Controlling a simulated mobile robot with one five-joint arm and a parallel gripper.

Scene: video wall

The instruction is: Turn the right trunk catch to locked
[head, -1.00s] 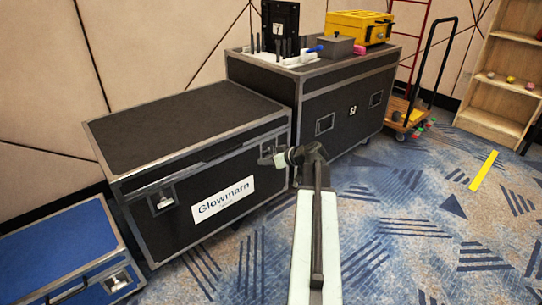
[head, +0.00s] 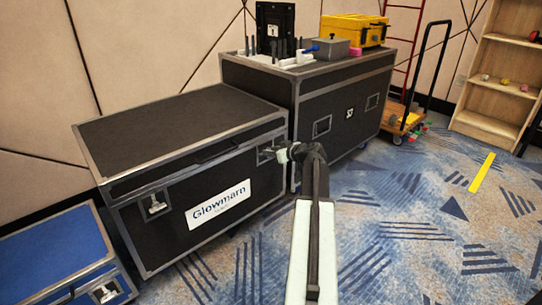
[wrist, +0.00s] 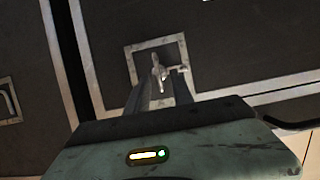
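The black trunk (head: 165,235) with metal edges and a white "Glowmarn" label (head: 216,203) stands against the wall. Its right catch, near the front right corner, is mostly hidden by my gripper (head: 282,153) in the head view. In the wrist view the right catch (wrist: 158,69) shows as a small metal handle on a square plate (wrist: 132,58). My gripper (wrist: 158,88) is open, with its two fingers on either side of the handle's lower part. I cannot tell whether they touch it. The left catch (head: 157,204) shows on the trunk's front.
A taller black case (head: 345,100) stands close on the right, carrying a yellow box (head: 352,28), a grey box (head: 329,48) and other items. A blue case (head: 50,250) lies at the lower left. Open patterned carpet (head: 420,220) spreads to the right.

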